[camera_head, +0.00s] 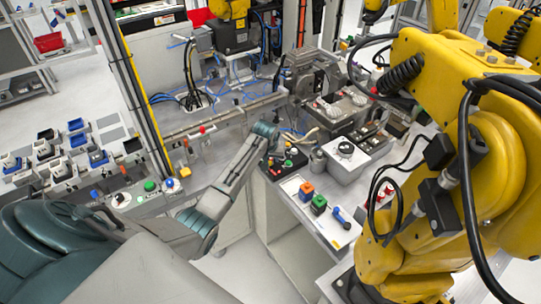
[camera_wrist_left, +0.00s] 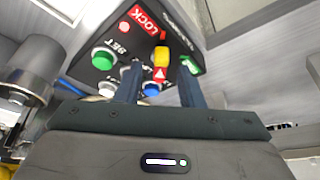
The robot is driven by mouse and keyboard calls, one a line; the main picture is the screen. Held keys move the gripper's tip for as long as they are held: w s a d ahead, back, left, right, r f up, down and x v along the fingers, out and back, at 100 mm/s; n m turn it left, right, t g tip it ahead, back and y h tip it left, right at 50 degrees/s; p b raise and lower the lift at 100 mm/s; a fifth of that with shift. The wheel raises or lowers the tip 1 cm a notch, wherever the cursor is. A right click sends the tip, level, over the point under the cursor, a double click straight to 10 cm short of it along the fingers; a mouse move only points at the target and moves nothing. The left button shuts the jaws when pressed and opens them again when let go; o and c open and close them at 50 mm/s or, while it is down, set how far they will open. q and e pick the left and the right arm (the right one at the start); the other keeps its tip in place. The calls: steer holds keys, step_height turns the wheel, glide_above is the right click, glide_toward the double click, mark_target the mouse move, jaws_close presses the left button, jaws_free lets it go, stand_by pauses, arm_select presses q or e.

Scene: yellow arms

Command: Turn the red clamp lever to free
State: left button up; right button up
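My left gripper (camera_head: 272,146) reaches over a black control box (camera_head: 285,166) on the right bench. In the left wrist view its two fingers stand apart, and the gripper (camera_wrist_left: 159,78) is open and empty. The box (camera_wrist_left: 185,30) there has a red LOCK label, a green button, a blue button and a yellow-and-red part (camera_wrist_left: 161,65) that shows between the fingers. I cannot tell whether this part is the clamp lever, or whether the fingers touch it. In the head view a small red-tipped handle (camera_head: 202,130) sits on the rail left of my forearm. My right gripper is not in view.
A large yellow robot arm (camera_head: 430,75) with loose black cables fills the right side. Orange and green blocks (camera_head: 318,204) and a blue-handled tool (camera_head: 340,216) lie on the near right bench. A grey box (camera_head: 345,160) stands right of the control box.

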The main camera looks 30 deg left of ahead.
arm_select(q)
steer(key=shift+w+f, duration=0.1)
steer(key=shift+f, duration=0.1)
jaws_close()
